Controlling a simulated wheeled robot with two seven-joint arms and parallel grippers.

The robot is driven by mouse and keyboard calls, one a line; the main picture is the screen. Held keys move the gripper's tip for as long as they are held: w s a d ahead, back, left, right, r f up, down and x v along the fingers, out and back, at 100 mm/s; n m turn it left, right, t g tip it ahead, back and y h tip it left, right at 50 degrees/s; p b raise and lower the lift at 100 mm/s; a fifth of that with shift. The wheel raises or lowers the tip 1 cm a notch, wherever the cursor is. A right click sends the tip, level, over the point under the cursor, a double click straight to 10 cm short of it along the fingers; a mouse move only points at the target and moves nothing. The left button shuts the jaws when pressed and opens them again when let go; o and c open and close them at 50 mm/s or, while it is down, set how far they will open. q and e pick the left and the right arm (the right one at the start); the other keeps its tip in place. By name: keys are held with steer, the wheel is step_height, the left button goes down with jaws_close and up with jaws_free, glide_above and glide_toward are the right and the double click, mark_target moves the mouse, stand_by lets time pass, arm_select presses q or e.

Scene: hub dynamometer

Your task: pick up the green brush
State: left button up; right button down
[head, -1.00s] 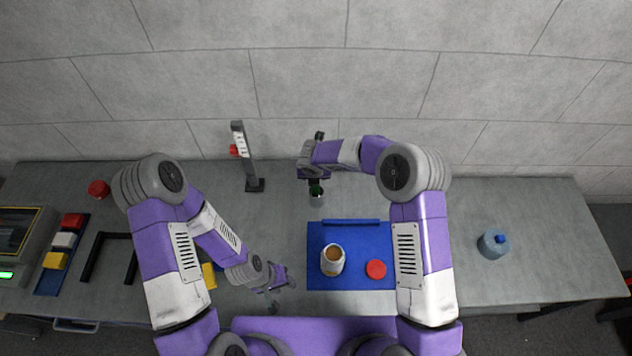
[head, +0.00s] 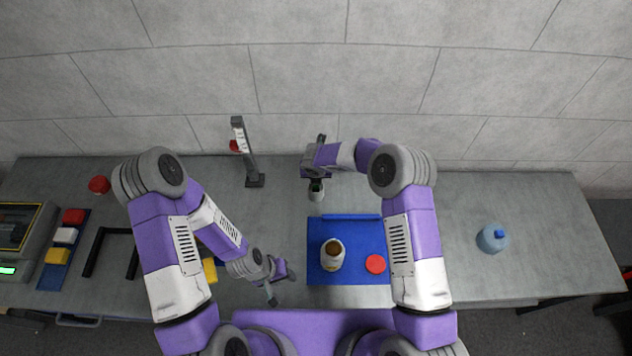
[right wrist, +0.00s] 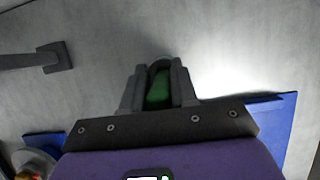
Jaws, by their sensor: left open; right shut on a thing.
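The green brush (right wrist: 158,92) shows between the two fingers of my right gripper (right wrist: 158,76) in the right wrist view. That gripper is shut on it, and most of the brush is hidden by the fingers. In the head view my right gripper (head: 316,176) is at the back middle of the bench, just above a small grey cup (head: 316,194). I cannot tell whether the brush's lower end is inside the cup. My left gripper (head: 282,285) is open and empty near the bench's front edge, left of the blue mat.
The blue mat (head: 316,273) carries a jar (head: 332,258) and a red lid (head: 376,264). A dark post (head: 249,160) stands left of my right gripper. The bench between mat and bottle looks clear beyond my arm.

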steer(key=shift+r, duration=0.1)
step_height(320, 180, up, 10)
steer(key=shift+f, duration=0.1)
stand_by(0.4)
stand_by(0.4)
